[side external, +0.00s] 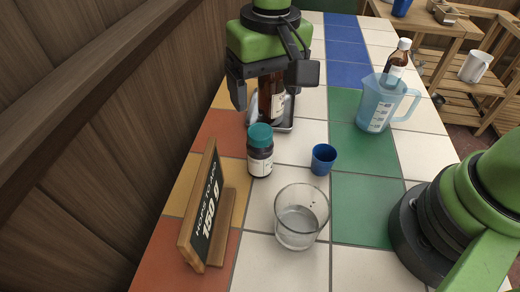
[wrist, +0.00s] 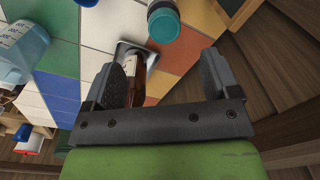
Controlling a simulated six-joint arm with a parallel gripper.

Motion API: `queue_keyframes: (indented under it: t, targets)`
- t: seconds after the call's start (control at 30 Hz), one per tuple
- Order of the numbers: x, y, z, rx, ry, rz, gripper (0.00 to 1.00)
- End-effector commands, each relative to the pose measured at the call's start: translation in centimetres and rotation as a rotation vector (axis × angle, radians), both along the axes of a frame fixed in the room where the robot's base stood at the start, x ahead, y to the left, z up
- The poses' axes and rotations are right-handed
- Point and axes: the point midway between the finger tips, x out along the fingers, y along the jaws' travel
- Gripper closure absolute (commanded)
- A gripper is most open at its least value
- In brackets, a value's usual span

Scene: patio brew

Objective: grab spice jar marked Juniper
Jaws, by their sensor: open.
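A dark jar with a teal lid and a pale label (side external: 260,160) stands upright on the tiled counter; the writing on it is too small to read, so I cannot tell if it says Juniper. Its teal lid also shows at the top of the wrist view (wrist: 163,24). My gripper (side external: 265,94) is open above the counter, behind this jar. A brown bottle with a pale label (side external: 277,102) stands on a small metal tray (side external: 287,127) and appears between or just beyond my fingers, partly hidden by them. In the wrist view my open fingers (wrist: 164,66) have the brown bottle (wrist: 138,76) nearer the left one.
A wooden sign (side external: 205,210) stands front left of the jar. A small blue cup (side external: 323,159) and a clear glass (side external: 301,217) are to its right and front. A blue measuring jug (side external: 378,105) and another brown bottle (side external: 397,62) stand farther right. A wooden wall bounds the left.

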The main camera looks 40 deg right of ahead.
Motion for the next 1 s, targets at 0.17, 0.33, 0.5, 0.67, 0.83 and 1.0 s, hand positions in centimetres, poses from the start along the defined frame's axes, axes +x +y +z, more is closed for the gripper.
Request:
queue_keyframes:
  t: [0.17,0.33,0.5,0.67,0.83,1.0]
  targets:
    - [0.1,0.8,-2.3,-0.023,0.026,0.012,0.19]
    - [0.1,0.8,-4.9,-0.024,0.029,0.012,0.19]
    - [0.1,0.8,-6.4,-0.021,0.025,0.012,0.19]
    - [0.2,0.7,-8.4,-0.024,0.027,0.011,0.19]
    - [0.4,0.7,-10.8,-0.022,0.026,0.012,0.19]
    - [0.4,0.7,-11.5,-0.02,0.023,0.012,0.19]
